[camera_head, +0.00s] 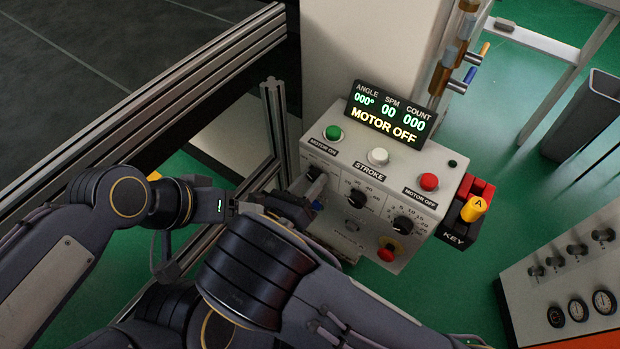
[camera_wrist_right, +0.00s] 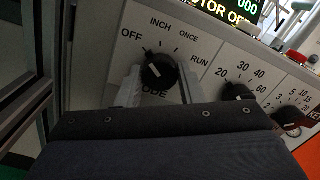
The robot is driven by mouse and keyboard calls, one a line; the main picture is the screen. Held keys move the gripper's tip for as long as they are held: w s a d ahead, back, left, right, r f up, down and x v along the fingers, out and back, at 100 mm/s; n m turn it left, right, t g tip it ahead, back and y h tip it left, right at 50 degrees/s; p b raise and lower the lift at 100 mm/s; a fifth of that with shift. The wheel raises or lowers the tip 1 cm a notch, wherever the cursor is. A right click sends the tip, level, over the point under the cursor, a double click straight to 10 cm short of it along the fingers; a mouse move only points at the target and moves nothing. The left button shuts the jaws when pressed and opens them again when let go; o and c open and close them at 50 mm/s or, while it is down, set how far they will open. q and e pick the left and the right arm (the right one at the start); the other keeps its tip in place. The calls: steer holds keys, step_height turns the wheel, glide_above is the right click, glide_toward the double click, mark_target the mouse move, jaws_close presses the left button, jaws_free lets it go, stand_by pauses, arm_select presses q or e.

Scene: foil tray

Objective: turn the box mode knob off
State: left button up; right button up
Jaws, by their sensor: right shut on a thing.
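The mode knob (camera_wrist_right: 158,70) is a black round knob on the light control box (camera_head: 345,128). In the right wrist view its white mark points up and left, toward the OFF side of the dial, near the OFF label (camera_wrist_right: 132,36). My right gripper (camera_head: 314,184) is shut on the knob. Its two fingers (camera_wrist_right: 157,88) lie on the left and right of it. The gripper body hides the lower part of the panel and part of the MODE label. My left arm comes in from the left, and its end lies close to my right arm; its jaws cannot be made out.
The display (camera_head: 390,114) reads MOTOR OFF. Green (camera_head: 333,132), white (camera_head: 378,156) and red (camera_head: 429,182) buttons top the box. The stroke knob (camera_head: 355,198), another knob (camera_head: 403,225) and a red emergency button (camera_head: 387,252) are nearby. A metal rail (camera_head: 281,130) stands left of the box.

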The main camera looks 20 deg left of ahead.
arm_select(q)
steer(key=shift+r, duration=0.25)
arm_select(e)
steer(key=shift+n, duration=0.6)
steer(key=o, duration=1)
